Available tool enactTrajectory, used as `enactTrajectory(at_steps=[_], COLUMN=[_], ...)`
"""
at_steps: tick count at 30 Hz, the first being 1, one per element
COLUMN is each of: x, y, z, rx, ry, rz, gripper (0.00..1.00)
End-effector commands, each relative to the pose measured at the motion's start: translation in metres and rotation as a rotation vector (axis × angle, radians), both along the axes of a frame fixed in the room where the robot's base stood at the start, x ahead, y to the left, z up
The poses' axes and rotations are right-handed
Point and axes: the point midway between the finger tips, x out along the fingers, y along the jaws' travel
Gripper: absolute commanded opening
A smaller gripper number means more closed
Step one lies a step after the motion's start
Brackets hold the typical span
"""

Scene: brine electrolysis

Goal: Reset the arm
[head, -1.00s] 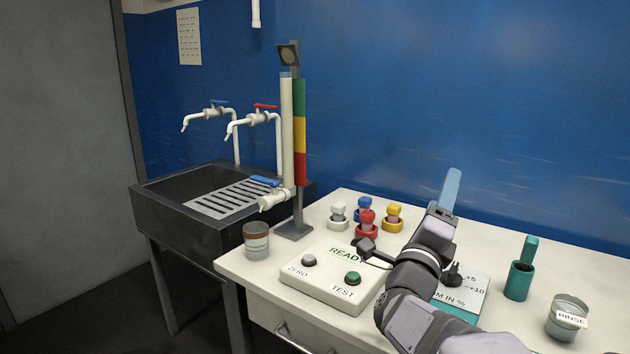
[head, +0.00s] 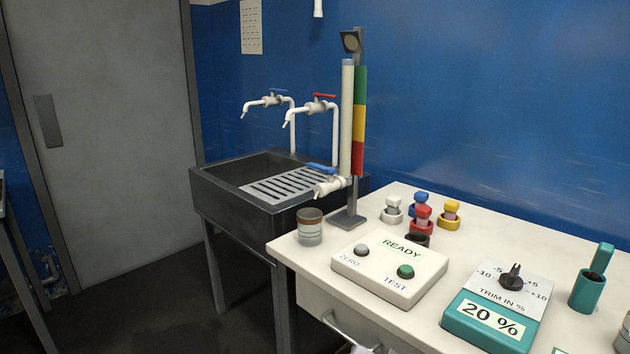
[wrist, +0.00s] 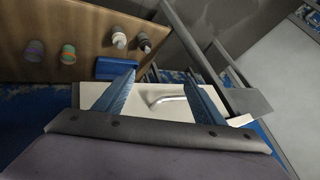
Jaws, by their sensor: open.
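My gripper (wrist: 160,76) shows in the wrist view, with two blue fingers spread apart and nothing between them. Beyond the fingers is a white drawer front with a pale bar handle (wrist: 168,99); I cannot tell how far away it is. In the head view the gripper is out of sight, and only a small pale piece, perhaps of my arm, shows at the bottom edge.
The white bench holds a READY box (head: 390,268), a teal trim box (head: 492,312) reading 20 %, several coloured stoppers, a small jar (head: 310,227) and a teal holder (head: 588,290). A dark sink (head: 255,200) stands left. The wrist view shows a brown surface (wrist: 40,35) with several containers.

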Motion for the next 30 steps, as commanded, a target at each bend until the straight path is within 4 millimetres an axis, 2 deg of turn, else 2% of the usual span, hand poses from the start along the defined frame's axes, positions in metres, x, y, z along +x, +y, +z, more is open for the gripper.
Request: enactTrajectory(at_steps=[1, 3, 6, 11, 12, 20, 30], x=[-0.018, -0.047, -0.091, -0.164, -0.163, -0.161, -0.161], y=[-0.01, -0.021, -0.035, -0.051, -0.05, -0.05, -0.05], z=[-0.025, -0.053, -0.084, -0.116, -0.093, -0.026, 0.072], rx=[-0.057, -0.133, -0.209, -0.259, -0.262, -0.263, -0.263], ry=[0.084, 0.208, 0.381, 0.64, 0.636, 0.629, 0.626], rz=[0.046, 0.132, 0.268, 0.505, 0.511, 0.507, 0.507], gripper=[0.63, 0.63, 0.63, 0.63, 0.63, 0.63, 0.63])
